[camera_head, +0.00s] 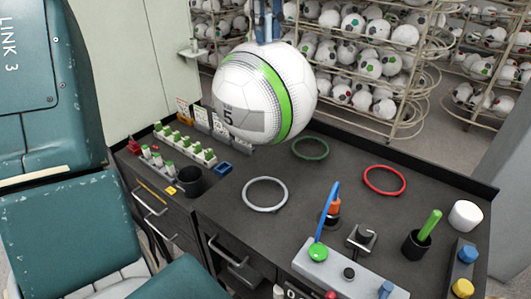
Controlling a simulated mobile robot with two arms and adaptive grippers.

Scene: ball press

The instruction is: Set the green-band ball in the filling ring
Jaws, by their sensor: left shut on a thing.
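The green-band ball (235,90) is large and white, with a green stripe and a dark 5. It is in the air above the back left of the dark worktop. My left gripper (267,28) shows only in part as blue pieces at the ball's top edge, and it is shut on the ball. Its fingertips are hard to make out. Three rings lie empty on the worktop: grey (246,203), green (323,155) and red (399,187). I cannot tell which is the filling ring. My right gripper is not in view.
The dark worktop (225,224) also bears a grey control box (375,285) with a blue hose, a black cup (408,248) with a green stick, a white cylinder (465,216) and a black cup (188,181). Wire racks (385,130) of balls stand behind.

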